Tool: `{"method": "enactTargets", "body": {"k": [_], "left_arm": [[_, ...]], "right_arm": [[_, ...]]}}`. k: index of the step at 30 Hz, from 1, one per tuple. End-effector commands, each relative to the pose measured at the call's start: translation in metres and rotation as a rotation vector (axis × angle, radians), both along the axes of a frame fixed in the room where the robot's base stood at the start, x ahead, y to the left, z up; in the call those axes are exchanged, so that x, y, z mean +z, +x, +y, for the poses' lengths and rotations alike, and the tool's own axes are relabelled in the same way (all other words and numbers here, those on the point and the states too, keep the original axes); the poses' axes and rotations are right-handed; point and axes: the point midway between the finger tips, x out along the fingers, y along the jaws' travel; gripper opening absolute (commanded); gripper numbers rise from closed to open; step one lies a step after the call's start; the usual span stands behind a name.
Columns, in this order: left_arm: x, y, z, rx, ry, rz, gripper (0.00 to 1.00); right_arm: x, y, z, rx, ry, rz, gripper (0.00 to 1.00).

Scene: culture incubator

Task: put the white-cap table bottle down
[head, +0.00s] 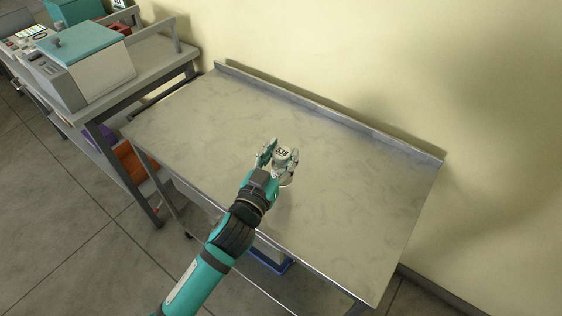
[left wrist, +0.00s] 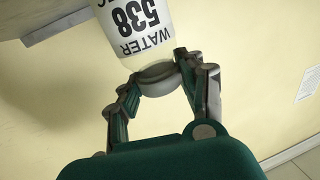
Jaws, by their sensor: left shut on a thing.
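The white-cap bottle (head: 284,151) is in my left gripper (head: 280,157), over the middle of the bare metal table (head: 345,205). In the left wrist view the bottle (left wrist: 137,25) appears upside down, with a white label reading WATER 538 and a pale cap. The left gripper's fingers (left wrist: 157,72) are shut around the bottle at its cap end. Its base is out of that view, and I cannot tell whether it touches the table. My right gripper is not in view.
The tabletop around the bottle is clear, with a raised lip (head: 320,105) along the wall side. A bench (head: 150,62) with a teal-lidded device (head: 85,60) stands at the left. An orange bin (head: 135,160) is below it.

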Motion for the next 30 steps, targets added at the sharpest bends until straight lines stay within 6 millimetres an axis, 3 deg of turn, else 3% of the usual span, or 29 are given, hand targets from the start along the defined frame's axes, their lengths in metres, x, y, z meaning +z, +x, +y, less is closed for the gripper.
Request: {"method": "enactTargets", "body": {"k": [6, 18, 19, 24, 30], "left_arm": [[-0.03, -0.001, 0.0, 0.001, 0.0, 0.003, 0.0], [-0.036, -0.001, 0.0, 0.0, 0.0, 0.002, 0.0], [-0.035, -0.001, 0.0, 0.0, 0.001, 0.003, 0.41], [-0.035, -0.001, 0.0, 0.0, 0.001, 0.003, 0.61], [-0.035, -0.001, 0.0, 0.0, 0.001, 0.003, 0.61]], "right_arm": [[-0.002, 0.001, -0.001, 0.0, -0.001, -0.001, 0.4], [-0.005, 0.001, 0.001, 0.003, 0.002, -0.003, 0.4], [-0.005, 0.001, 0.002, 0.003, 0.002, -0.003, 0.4], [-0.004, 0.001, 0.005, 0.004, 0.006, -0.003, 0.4], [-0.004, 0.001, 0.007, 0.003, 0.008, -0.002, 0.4]]}}
